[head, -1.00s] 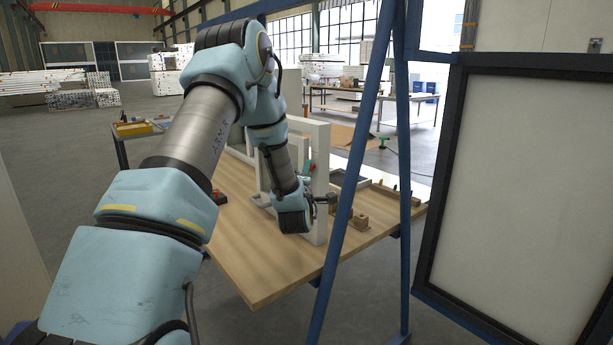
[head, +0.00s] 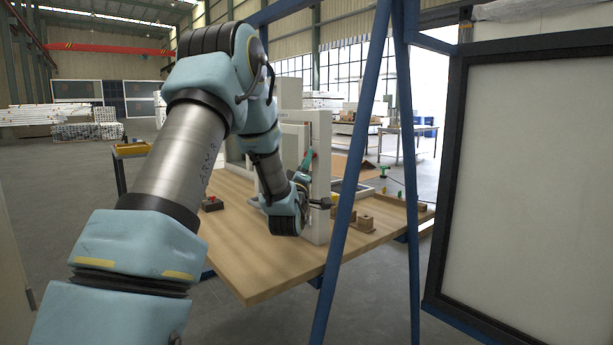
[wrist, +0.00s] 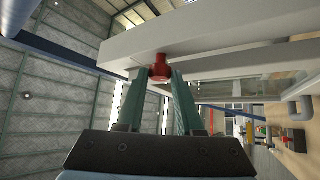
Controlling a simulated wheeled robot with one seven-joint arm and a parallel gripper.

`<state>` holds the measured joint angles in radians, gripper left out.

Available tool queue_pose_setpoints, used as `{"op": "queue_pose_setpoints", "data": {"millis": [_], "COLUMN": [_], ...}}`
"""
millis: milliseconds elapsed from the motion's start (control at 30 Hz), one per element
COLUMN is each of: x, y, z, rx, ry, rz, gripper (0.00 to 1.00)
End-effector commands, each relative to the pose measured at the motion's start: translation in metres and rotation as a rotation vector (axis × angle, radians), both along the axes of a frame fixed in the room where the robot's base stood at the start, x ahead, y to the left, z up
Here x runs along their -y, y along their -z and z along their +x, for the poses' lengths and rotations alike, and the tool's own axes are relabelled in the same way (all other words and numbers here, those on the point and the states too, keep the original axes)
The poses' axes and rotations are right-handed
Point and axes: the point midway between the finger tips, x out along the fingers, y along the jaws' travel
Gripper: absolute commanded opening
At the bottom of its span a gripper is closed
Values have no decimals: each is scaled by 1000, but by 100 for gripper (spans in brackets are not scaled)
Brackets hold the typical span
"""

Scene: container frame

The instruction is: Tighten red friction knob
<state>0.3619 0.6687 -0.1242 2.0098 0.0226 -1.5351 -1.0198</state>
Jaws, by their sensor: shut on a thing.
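The red friction knob (wrist: 160,66) shows in the wrist view against the edge of a white frame (wrist: 215,35). My gripper (wrist: 160,77) has two green fingers that close on the knob from either side. The knob's lower part sits between the fingertips. In the head view the white frame (head: 320,180) stands upright on the wooden table, and my gripper (head: 308,160) is at its left side. The knob is hidden in the head view.
The wooden table (head: 250,270) has a free front area. Wooden blocks (head: 365,222) lie right of the frame, and a dark red-topped item (head: 212,204) lies left. A blue post (head: 350,180) and a dark-framed panel (head: 530,180) stand in front on the right.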

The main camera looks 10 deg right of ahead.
Motion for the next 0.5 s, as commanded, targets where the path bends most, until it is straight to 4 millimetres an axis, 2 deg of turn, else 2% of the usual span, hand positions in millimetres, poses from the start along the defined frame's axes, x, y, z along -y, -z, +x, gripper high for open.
{"op": "queue_pose_setpoints", "data": {"millis": [33, 500], "x": [0, 0], "y": [5, 2], "z": [0, 0], "rx": [8, 33], "ry": [0, 1], "rz": [5, 20], "gripper": [0, 0]}}
